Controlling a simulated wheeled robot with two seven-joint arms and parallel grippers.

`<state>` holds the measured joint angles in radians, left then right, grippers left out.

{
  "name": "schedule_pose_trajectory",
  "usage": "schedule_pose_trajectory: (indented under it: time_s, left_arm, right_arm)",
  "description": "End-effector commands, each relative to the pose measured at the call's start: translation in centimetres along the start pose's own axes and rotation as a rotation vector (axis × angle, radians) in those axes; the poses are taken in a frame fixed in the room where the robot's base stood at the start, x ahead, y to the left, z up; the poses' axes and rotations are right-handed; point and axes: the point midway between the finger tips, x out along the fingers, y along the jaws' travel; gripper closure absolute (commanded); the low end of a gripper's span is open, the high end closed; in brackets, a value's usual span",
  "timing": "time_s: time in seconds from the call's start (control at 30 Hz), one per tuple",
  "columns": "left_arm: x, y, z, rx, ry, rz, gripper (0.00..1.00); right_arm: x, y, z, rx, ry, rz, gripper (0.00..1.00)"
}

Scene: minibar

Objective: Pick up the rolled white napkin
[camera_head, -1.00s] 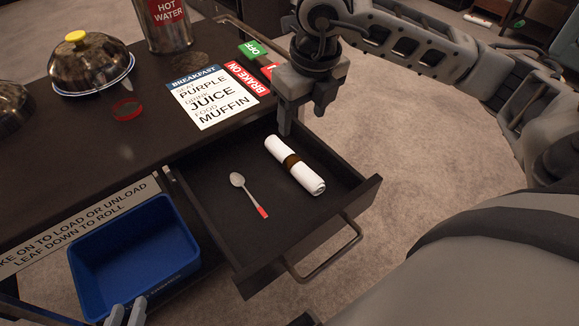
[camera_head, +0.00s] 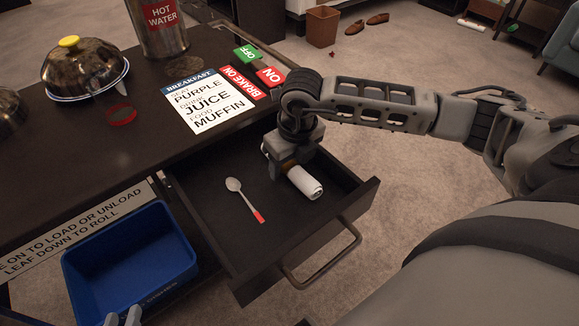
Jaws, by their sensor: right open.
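The rolled white napkin (camera_head: 305,183) lies in the open drawer (camera_head: 240,256), on its right side. Its near end shows, and a sliver of its far end shows at the left of my gripper. My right gripper (camera_head: 288,168) is down over the napkin's middle and hides the brown band. The jaws are open, with the fingertips mostly hidden by the gripper body. I cannot tell whether they touch the napkin. My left gripper (camera_head: 123,317) shows only as fingertips at the bottom edge, near the blue bin; the fingers stand apart and look empty.
A spoon (camera_head: 243,198) with a red handle end lies left of the napkin in the drawer. The drawer's walls and front handle (camera_head: 322,262) surround the space. A blue bin (camera_head: 130,262) stands at left. The cart top above holds a breakfast card (camera_head: 208,100) and a domed dish (camera_head: 85,68).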

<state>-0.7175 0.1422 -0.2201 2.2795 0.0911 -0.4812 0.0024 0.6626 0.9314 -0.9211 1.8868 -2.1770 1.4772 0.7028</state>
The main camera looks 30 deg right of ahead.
Motion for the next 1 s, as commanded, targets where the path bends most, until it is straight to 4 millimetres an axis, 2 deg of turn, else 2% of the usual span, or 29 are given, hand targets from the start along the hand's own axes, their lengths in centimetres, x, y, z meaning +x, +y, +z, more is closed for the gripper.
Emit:
schedule_pose_trajectory:
  time_s: [0.23,0.4,0.77,0.87,1.0]
  left_arm:
    - [-0.1,0.1,0.1,0.001,-0.002,0.001,0.73]
    - [-0.2,0.1,0.2,0.001,-0.004,0.001,0.73]
    - [-0.1,0.1,0.4,0.0,-0.009,0.002,0.73]
    - [-0.1,0.1,0.4,0.0,-0.012,0.001,0.73]
    - [-0.2,0.1,0.3,0.0,-0.015,0.001,0.73]
  right_arm:
    - [0.2,0.0,0.0,-0.001,0.0,0.001,0.39]
    - [0.2,0.0,0.0,-0.001,0.0,0.001,0.86]
    - [0.0,0.0,0.1,0.0,-0.001,0.0,0.88]
    - [-0.7,0.0,0.2,0.0,-0.002,-0.001,0.88]
    - [-2.5,0.0,0.5,-0.001,-0.004,-0.001,0.88]
